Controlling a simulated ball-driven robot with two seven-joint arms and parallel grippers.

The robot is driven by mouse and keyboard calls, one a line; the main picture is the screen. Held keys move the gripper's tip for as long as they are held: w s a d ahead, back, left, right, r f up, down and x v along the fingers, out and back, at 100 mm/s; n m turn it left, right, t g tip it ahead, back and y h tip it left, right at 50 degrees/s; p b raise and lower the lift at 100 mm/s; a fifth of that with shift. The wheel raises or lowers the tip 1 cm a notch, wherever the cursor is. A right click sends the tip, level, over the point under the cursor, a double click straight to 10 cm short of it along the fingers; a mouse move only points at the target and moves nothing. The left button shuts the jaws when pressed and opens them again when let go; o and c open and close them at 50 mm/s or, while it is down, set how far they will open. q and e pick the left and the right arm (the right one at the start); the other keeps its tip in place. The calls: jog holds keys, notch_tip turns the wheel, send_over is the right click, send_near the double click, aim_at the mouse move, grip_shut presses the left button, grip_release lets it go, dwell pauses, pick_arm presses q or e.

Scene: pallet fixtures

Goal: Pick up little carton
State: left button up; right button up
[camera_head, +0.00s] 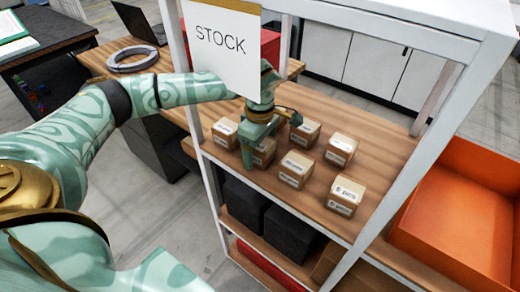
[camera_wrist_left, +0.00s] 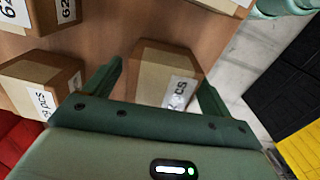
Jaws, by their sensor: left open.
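Several little brown cartons with white labels stand in rows on the wooden shelf top (camera_head: 325,122). My left gripper (camera_head: 261,138) is over the carton (camera_head: 264,156) in the left-middle of the group and hides part of it. In the left wrist view, the open fingers of the left gripper (camera_wrist_left: 162,82) lie on either side of a carton (camera_wrist_left: 160,66), with gaps visible on both sides. Another carton (camera_wrist_left: 38,78) stands just left of the left finger. My right gripper is not in view.
Other cartons stand close by, such as one at the right front (camera_head: 345,195) and one at the left (camera_head: 225,133). White shelf posts and a STOCK sign (camera_head: 222,42) frame the shelf. Black boxes (camera_head: 290,234) sit below; an orange bin (camera_head: 455,215) is at right.

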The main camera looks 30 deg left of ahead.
pick_arm(q)
jog(key=c, duration=1.2)
jog(key=shift+o, duration=0.2)
